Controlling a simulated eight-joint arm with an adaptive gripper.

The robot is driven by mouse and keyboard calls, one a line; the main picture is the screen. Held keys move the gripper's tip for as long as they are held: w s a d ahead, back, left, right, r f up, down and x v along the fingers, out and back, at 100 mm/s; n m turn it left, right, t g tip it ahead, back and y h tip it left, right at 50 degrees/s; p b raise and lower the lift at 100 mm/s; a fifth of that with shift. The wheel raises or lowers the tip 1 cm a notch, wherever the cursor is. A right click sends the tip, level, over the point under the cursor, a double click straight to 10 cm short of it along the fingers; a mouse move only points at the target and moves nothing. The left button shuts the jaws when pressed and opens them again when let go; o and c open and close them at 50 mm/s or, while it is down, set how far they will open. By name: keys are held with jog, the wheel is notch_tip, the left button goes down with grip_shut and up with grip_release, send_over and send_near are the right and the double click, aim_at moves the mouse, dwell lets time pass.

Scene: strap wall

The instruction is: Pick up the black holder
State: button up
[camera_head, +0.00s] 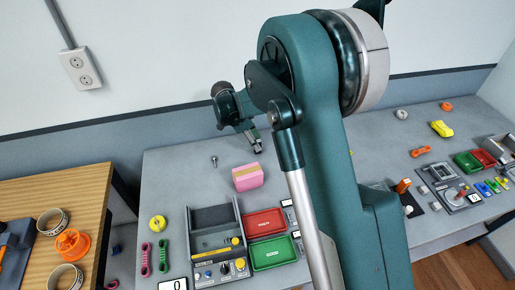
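My gripper (256,147) is above the back of the grey table, pointing down; its fingers are too small to tell open or shut. No thing is plainly a black holder. A dark grey open-topped tray (208,217) sits at the back of a box with knobs, in front of and left of my gripper, apart from it. A small dark piece (409,211) lies under an orange cylinder right of my arm. A dark object (14,240) also lies on the wooden table at far left. My arm hides the middle of the grey table.
A pink block (247,177) stands just below my gripper in the picture. Red (264,223) and green (273,253) trays lie in front. A small screw-like piece (214,161) stands left. The back-left tabletop is clear.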

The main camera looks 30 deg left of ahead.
jog(key=shift+x, duration=1.7)
jog(key=c, duration=1)
